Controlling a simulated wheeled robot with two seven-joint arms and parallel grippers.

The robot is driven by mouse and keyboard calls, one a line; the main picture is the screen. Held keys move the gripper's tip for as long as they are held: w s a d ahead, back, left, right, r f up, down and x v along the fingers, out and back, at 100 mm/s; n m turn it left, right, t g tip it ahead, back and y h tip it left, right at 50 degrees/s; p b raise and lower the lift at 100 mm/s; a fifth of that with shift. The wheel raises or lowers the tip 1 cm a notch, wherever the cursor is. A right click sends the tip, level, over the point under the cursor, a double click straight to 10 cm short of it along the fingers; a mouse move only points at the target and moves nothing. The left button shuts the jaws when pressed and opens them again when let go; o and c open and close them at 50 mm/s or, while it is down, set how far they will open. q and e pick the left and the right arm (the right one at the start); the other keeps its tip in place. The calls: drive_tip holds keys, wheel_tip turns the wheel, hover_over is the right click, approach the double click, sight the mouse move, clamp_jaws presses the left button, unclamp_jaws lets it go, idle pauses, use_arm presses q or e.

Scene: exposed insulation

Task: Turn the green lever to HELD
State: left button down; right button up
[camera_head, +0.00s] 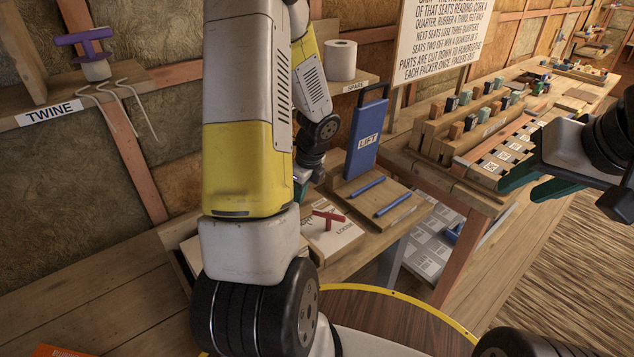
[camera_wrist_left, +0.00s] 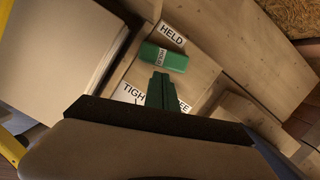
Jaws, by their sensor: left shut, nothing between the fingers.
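The green lever (camera_wrist_left: 163,57) lies as a short green block with a small white label on a wooden board in the left wrist view. A HELD label (camera_wrist_left: 172,35) is just beyond it. A TIGHT label (camera_wrist_left: 134,92) and a partly hidden label ending in "EE" (camera_wrist_left: 182,104) are nearer. My left gripper (camera_wrist_left: 160,78) is shut and empty, its green fingertips close to the lever's near side; I cannot tell whether they touch. In the head view my arm mostly hides this gripper and the lever. My right gripper (camera_head: 535,184) is open and empty at the right.
A blue LIFT panel (camera_head: 367,138) stands behind blue rods (camera_head: 367,187) on the bench. A paper roll (camera_head: 342,60) is on the shelf behind. A long bench with blocks runs to the back right.

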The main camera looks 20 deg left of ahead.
use_arm(q)
drive_tip(key=v, duration=0.6)
drive_tip(key=shift+r, duration=0.15)
